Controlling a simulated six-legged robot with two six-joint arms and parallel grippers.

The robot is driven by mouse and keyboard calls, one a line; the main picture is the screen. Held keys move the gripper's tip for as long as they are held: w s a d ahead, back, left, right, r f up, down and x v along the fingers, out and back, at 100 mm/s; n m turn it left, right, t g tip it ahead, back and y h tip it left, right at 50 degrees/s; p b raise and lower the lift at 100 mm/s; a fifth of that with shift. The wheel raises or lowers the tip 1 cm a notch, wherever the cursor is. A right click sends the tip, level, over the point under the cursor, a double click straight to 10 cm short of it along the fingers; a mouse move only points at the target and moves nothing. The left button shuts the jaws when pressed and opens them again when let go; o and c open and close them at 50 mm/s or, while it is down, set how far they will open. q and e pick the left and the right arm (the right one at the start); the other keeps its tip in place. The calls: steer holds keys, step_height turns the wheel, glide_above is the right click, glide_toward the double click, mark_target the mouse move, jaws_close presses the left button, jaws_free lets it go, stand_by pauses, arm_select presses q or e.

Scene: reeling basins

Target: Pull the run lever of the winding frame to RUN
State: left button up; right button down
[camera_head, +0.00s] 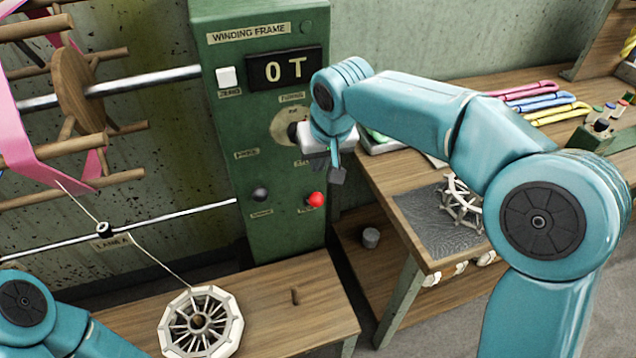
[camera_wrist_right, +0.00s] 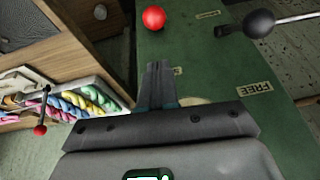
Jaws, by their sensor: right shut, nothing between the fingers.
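The winding frame (camera_head: 232,120) is a green cabinet with a display reading "0 T". A dark knob (camera_head: 293,130) sits on a pale round plate (camera_head: 284,122) on its front, partly hidden by my right wrist. Lower down are a black ball knob (camera_head: 260,194) and a red ball knob (camera_head: 316,199). Which knob is the run lever I cannot tell for sure. My right gripper (camera_head: 337,176) is shut and empty, in front of the cabinet's right side. In the wrist view its fingers (camera_wrist_right: 158,85) point toward the red ball (camera_wrist_right: 153,17); the black ball (camera_wrist_right: 258,23) is right.
A wooden bench (camera_head: 388,170) with coloured skeins (camera_head: 535,100) stands right of the cabinet. A large wooden reel (camera_head: 75,88) is at left. My left arm shows bottom left.

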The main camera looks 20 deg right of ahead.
mark_target(318, 196)
steer(key=f, duration=0.4)
steer(key=shift+a+f, duration=0.2)
steer(key=shift+f, duration=0.1)
steer(key=shift+s+f, duration=0.4)
steer(key=shift+f, duration=0.2)
steer(key=shift+w, duration=0.1)
